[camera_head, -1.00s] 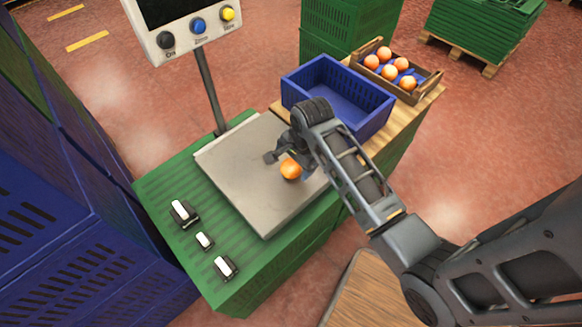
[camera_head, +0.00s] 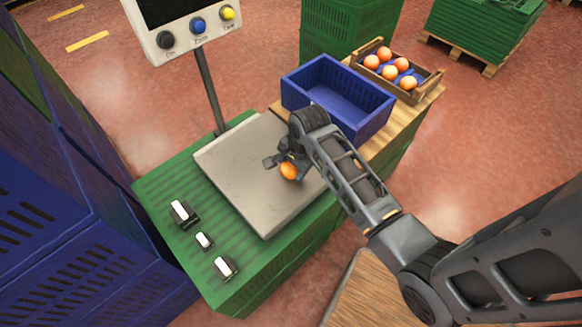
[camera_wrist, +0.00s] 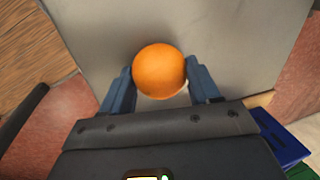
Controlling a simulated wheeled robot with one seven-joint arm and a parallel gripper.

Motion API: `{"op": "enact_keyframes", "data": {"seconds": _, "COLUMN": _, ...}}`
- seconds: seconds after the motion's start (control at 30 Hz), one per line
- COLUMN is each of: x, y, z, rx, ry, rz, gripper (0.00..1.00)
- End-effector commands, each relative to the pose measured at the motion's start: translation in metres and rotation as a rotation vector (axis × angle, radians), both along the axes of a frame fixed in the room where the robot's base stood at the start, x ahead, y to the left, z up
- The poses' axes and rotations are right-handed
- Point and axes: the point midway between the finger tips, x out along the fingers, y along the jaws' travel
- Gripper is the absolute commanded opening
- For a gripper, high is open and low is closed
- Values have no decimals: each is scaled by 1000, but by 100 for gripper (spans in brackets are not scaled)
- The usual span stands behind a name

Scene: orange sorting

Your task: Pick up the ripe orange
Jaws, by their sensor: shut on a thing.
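A ripe orange (camera_head: 288,171) is at my gripper, over the grey scale plate (camera_head: 240,180). In the wrist view the orange (camera_wrist: 159,71) sits between the two fingers of my gripper (camera_wrist: 160,85), one on each side. My gripper (camera_head: 280,164) is shut on the orange. In the head view the gripper partly covers the top of the orange. I cannot tell whether the orange still touches the plate.
A blue crate (camera_head: 301,92) stands behind the plate on a wooden board. A wooden box (camera_head: 431,86) with several oranges is beside it. A display on a post (camera_head: 207,90) stands at the plate's back left. Small black-and-white items (camera_head: 204,240) lie on the green crate (camera_head: 165,195).

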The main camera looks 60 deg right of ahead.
Motion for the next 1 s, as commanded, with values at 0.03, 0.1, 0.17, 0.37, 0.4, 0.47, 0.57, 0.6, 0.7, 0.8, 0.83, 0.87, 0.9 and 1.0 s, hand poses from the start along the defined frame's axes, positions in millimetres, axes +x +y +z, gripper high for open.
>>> {"op": "enact_keyframes", "data": {"seconds": 0.03, "x": 0, "y": 0, "z": 0, "rx": 0, "ry": 0, "rz": 0, "gripper": 37}}
{"op": "enact_keyframes", "data": {"seconds": 0.1, "x": 0, "y": 0, "z": 0, "rx": 0, "ry": 0, "rz": 0, "gripper": 30}}
{"op": "enact_keyframes", "data": {"seconds": 0.17, "x": 0, "y": 0, "z": 0, "rx": 0, "ry": 0, "rz": 0, "gripper": 28}}
{"op": "enact_keyframes", "data": {"seconds": 0.37, "x": 0, "y": 0, "z": 1, "rx": 0, "ry": 0, "rz": 0, "gripper": 28}}
{"op": "enact_keyframes", "data": {"seconds": 0.4, "x": 0, "y": 0, "z": 2, "rx": 0, "ry": -1, "rz": 0, "gripper": 28}}
{"op": "enact_keyframes", "data": {"seconds": 0.47, "x": 0, "y": 0, "z": 4, "rx": 0, "ry": -1, "rz": 0, "gripper": 28}}
{"op": "enact_keyframes", "data": {"seconds": 0.57, "x": 0, "y": 0, "z": 12, "rx": 0, "ry": -1, "rz": 0, "gripper": 28}}
{"op": "enact_keyframes", "data": {"seconds": 0.6, "x": 1, "y": 0, "z": 17, "rx": -2, "ry": -3, "rz": 0, "gripper": 28}}
{"op": "enact_keyframes", "data": {"seconds": 0.7, "x": 1, "y": 0, "z": 34, "rx": -2, "ry": -4, "rz": 0, "gripper": 28}}
{"op": "enact_keyframes", "data": {"seconds": 0.8, "x": -2, "y": -14, "z": 49, "rx": -1, "ry": -3, "rz": -6, "gripper": 28}}
{"op": "enact_keyframes", "data": {"seconds": 0.83, "x": -3, "y": -21, "z": 53, "rx": -1, "ry": -4, "rz": -7, "gripper": 28}}
{"op": "enact_keyframes", "data": {"seconds": 0.87, "x": -5, "y": -28, "z": 57, "rx": -1, "ry": -3, "rz": -6, "gripper": 28}}
{"op": "enact_keyframes", "data": {"seconds": 0.9, "x": -6, "y": -37, "z": 63, "rx": -3, "ry": -4, "rz": -6, "gripper": 28}}
{"op": "enact_keyframes", "data": {"seconds": 1.0, "x": -12, "y": -58, "z": 76, "rx": -1, "ry": -3, "rz": -6, "gripper": 28}}
